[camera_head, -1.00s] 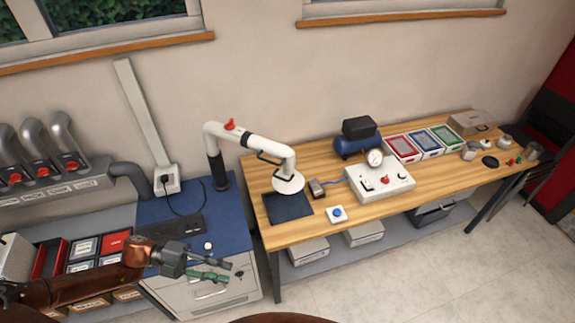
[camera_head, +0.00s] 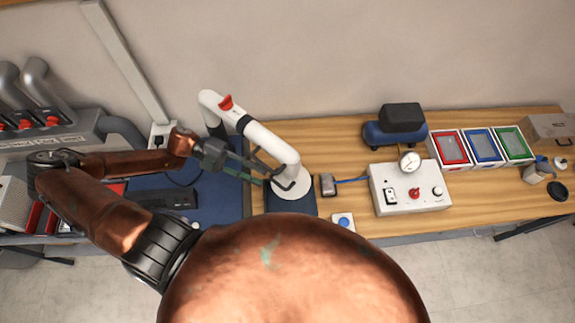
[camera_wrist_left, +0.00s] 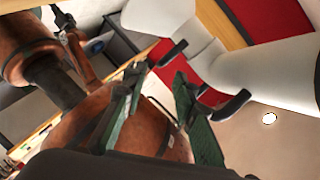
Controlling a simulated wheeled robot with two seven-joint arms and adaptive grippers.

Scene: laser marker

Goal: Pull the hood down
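The hood is the white round end (camera_head: 291,190) of a white jointed extraction arm (camera_head: 262,138) with a red knob, and it hangs over a dark mat (camera_head: 305,209) on the bench. A thin dark handle is at its near side, partly mixed up with my fingers. My left gripper (camera_head: 270,173) is at the hood's left side, pointing right, its fingers apart. In the left wrist view its green fingers (camera_wrist_left: 200,78) are spread, with the white hood and pipe (camera_wrist_left: 180,18) just beyond the tips. Contact with the handle cannot be made out. My right gripper is out of view.
A blue button box (camera_head: 343,221), a small grey block (camera_head: 327,184) and a white control box (camera_head: 410,188) with a gauge stand to the right. A compressor (camera_head: 395,127) and coloured trays (camera_head: 452,149) are behind. A keyboard (camera_head: 168,199) lies left on the blue top.

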